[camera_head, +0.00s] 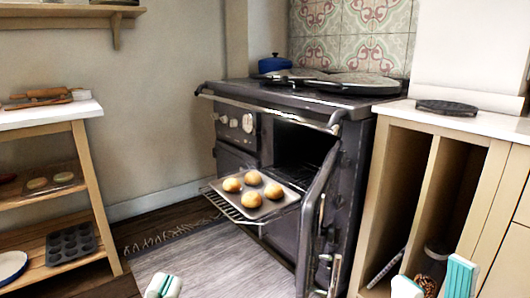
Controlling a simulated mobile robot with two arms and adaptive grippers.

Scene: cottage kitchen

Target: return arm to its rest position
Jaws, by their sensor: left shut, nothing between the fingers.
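My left gripper (163,286) shows at the bottom edge, left of the middle, its white and teal fingertips together and empty. It is over the rug, in front of and apart from the oven. My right gripper (432,283) shows at the bottom right, its two white and teal fingers well apart with nothing seen held between them. It is in front of the wooden cabinet. Both arms are out of the frame. A baking tray (243,214) with several golden buns lies on a pulled-out oven rack (216,200).
The dark range (234,160) has its oven door (318,205) swung open to the right. A wooden shelf unit (88,170) stands at left with a muffin tin (71,243). The cabinet (415,185) at right has open slots. The rug (215,262) has clear floor space.

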